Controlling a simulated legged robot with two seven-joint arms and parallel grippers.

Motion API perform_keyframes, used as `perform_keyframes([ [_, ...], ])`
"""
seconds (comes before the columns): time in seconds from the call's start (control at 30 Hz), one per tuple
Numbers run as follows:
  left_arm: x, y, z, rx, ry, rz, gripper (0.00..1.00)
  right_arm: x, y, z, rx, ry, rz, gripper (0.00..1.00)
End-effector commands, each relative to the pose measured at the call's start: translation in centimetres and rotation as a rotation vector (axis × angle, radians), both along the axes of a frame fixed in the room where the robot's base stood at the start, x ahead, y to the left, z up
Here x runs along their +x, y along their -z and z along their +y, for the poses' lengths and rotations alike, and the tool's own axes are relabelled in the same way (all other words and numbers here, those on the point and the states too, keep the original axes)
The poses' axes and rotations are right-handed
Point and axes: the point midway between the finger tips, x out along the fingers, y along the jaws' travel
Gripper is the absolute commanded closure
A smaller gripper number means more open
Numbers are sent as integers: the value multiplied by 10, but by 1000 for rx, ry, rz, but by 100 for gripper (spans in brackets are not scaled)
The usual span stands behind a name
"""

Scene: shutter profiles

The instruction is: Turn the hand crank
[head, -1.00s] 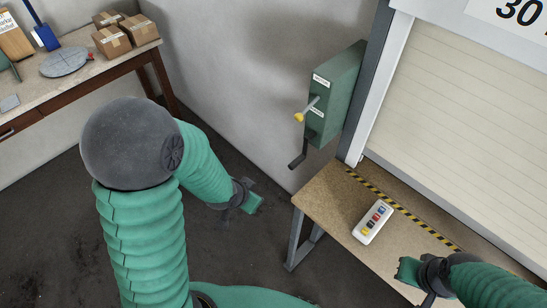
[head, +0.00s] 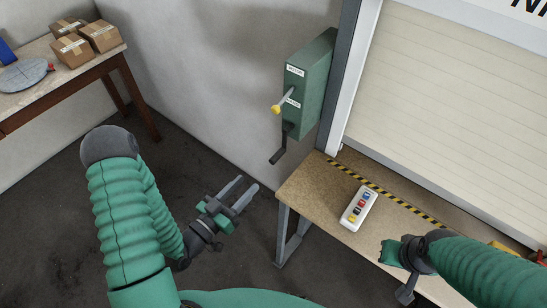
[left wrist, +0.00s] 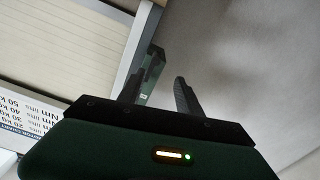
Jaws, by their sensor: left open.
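The hand crank (head: 279,154) is a dark bent arm hanging below a green wall box (head: 317,88), beside the shutter frame. A lever with a yellow knob (head: 276,109) sticks out of the same box above it. My left gripper (head: 246,190) is open and empty, below and left of the crank and apart from it. In the left wrist view, the green box (left wrist: 152,72) shows between and beyond the two fingers (left wrist: 157,90); the crank cannot be made out there. My right gripper (head: 395,270) is over the bench at the right; its fingers are not clear.
A wooden bench (head: 302,185) with a white button pendant (head: 359,208) stands below the box, its left edge near my left gripper. A closed shutter (head: 440,110) is behind it. Another table (head: 88,75) with cartons stands at the far left. The floor between is free.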

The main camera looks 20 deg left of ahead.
Motion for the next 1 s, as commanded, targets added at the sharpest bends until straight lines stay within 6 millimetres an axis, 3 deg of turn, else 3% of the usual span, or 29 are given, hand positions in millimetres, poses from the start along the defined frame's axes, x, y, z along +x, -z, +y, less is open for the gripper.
perform_keyframes([
  [0.03, 12, 9, -6, 5, 5, -7, 59, 0, 20, 0, 0, 0, 0, 100],
  [0.1, 29, 10, -14, 6, 8, -10, 59, 0, 37, -1, 0, 1, 0, 100],
  [0.2, 54, 4, -23, 4, 6, -6, 59, 0, 39, -1, 0, 1, 1, 100],
  [0.27, 61, 11, -21, 6, 3, -7, 59, 0, 60, -1, 0, 1, -1, 100],
  [0.53, 80, 12, -28, 3, 2, -6, 59, 0, 121, -1, 0, 1, 1, 100],
  [0.73, 120, -1, -43, -2, 4, 1, 59, 0, 109, -1, 0, 0, 0, 100],
  [1.0, 132, 0, -48, -1, 2, 1, 59, 0, 109, -1, 0, 1, 0, 100],
])
